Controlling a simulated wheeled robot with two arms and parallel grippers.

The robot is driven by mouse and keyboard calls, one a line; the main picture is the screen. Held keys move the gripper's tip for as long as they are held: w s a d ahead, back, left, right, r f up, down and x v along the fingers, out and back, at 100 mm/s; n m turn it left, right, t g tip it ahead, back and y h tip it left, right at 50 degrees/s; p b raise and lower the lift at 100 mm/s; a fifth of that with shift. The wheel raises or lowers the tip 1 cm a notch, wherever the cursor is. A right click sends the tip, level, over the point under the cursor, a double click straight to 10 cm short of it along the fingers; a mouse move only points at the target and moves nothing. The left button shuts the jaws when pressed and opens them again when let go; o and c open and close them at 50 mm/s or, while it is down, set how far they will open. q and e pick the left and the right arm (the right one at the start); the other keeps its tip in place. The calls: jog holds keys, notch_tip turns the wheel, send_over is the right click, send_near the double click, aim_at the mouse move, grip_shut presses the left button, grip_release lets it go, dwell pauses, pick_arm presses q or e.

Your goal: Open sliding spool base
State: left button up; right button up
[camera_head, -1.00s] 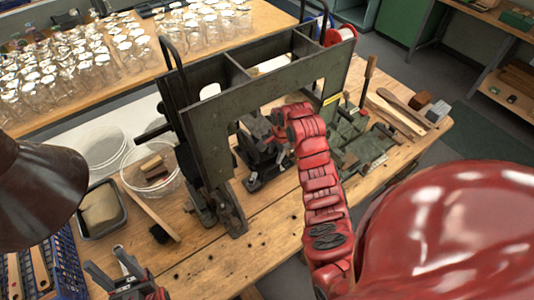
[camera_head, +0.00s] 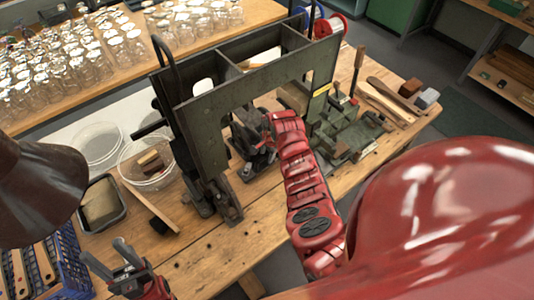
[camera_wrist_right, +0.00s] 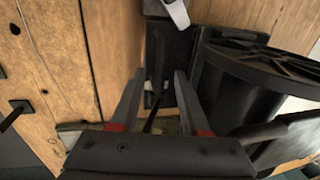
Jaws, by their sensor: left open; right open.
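The dark green tufting machine frame (camera_head: 205,115) stands on the wooden workbench. My right arm reaches into its opening, and its gripper is mostly hidden there in the head view. In the right wrist view my right gripper (camera_wrist_right: 160,78) is open, its two fingers on either side of a narrow dark bar or handle (camera_wrist_right: 157,55); I cannot tell whether they touch it. A large black spool-like cylinder (camera_wrist_right: 250,85) lies just right of the fingers. I cannot make out the sliding base clearly. My left gripper (camera_head: 103,252) is open and empty at the lower left, apart from the machine.
Clear tubs (camera_head: 148,165) with wood blocks and a dark tray (camera_head: 100,204) stand left of the machine. A blue crate (camera_head: 66,262) is at the lower left. Tools and brush handles (camera_head: 385,103) lie on the right. A red-rimmed spool (camera_head: 328,25) is behind the frame.

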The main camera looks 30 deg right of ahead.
grip_shut()
dwell(1.4)
